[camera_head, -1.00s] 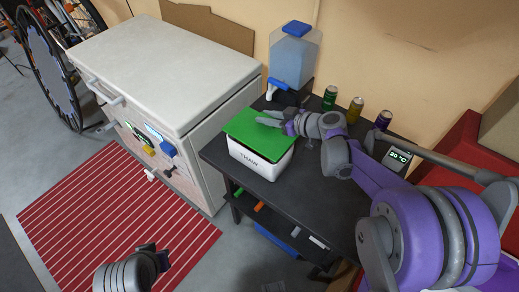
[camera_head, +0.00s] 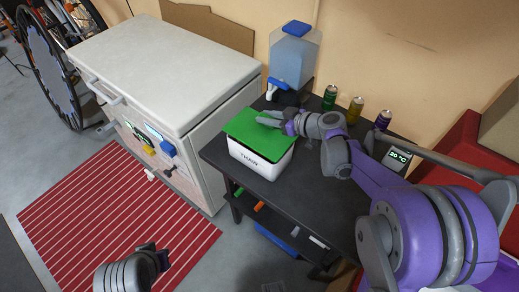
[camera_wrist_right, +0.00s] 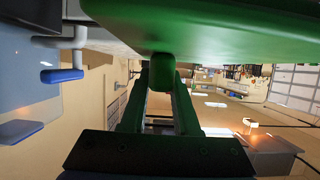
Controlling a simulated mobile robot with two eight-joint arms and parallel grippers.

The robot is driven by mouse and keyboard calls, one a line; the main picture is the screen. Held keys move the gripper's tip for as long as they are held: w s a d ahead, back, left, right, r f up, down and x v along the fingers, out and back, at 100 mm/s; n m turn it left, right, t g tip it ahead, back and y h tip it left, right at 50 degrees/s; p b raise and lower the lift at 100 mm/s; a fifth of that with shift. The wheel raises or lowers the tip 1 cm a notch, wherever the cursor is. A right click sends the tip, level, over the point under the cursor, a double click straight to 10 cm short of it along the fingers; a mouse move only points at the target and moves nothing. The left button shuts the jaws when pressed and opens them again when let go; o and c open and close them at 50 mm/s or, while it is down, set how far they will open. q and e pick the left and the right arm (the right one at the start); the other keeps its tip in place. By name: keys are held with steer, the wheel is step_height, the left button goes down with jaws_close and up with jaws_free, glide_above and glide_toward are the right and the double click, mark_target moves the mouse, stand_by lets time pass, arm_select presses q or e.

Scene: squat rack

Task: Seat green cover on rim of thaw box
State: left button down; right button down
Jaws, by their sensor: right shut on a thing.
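The white thaw box (camera_head: 255,160), lettered THAW, stands on the dark table beside the chest freezer. The green cover (camera_head: 245,128) lies over its top, roughly lined up with the box. I cannot tell whether it touches the rim all round. My right gripper (camera_head: 268,119) is over the cover's middle, shut on its green knob. In the right wrist view the knob (camera_wrist_right: 163,72) sits between the fingers, with the cover's green face (camera_wrist_right: 210,25) close above in the picture. My left gripper (camera_head: 157,256) is low at the bottom left, away from the box; its finger gap is unclear.
A water dispenser (camera_head: 294,60) stands behind the box, with several cans (camera_head: 356,108) to its right. A display (camera_head: 400,155) reading 20 °C is at the table's right. The white freezer (camera_head: 160,65) is close on the left. A red striped mat (camera_head: 110,215) covers the floor.

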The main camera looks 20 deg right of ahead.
steer(key=shift+f+b, duration=0.85)
steer(key=shift+f, duration=0.65)
stand_by(1.4)
steer(key=c, duration=0.6)
jaws_free()
steer(key=v, duration=1.1)
steer(key=shift+p, duration=0.4)
